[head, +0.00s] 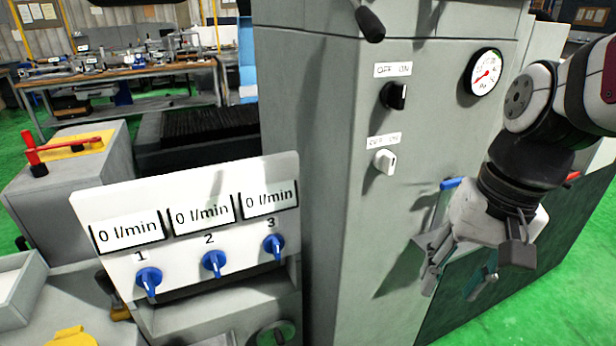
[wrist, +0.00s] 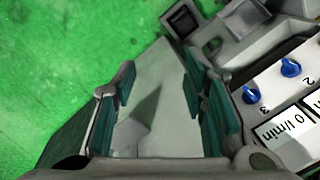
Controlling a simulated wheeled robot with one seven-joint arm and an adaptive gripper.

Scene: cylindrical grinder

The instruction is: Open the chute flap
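I cannot tell for sure which part is the chute flap. My gripper (head: 458,275) is at the right in the head view, pointing down beside the tall grey cabinet (head: 330,200). It is open and empty, and its teal finger pads stand well apart in the wrist view (wrist: 162,95). A grey surface of the machine lies below and between the fingers there, with a shadow on it. A blue handle (head: 450,183) shows just behind my gripper, and a small red part (head: 572,176) shows at its right. My gripper and arm hide part of that area.
A white panel (head: 185,185) carries three flow displays and blue knobs. The cabinet has a black switch (head: 394,96), a white switch (head: 384,161) and a gauge (head: 487,72). A red lever (head: 62,146) is at the left. Green floor is free at the right.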

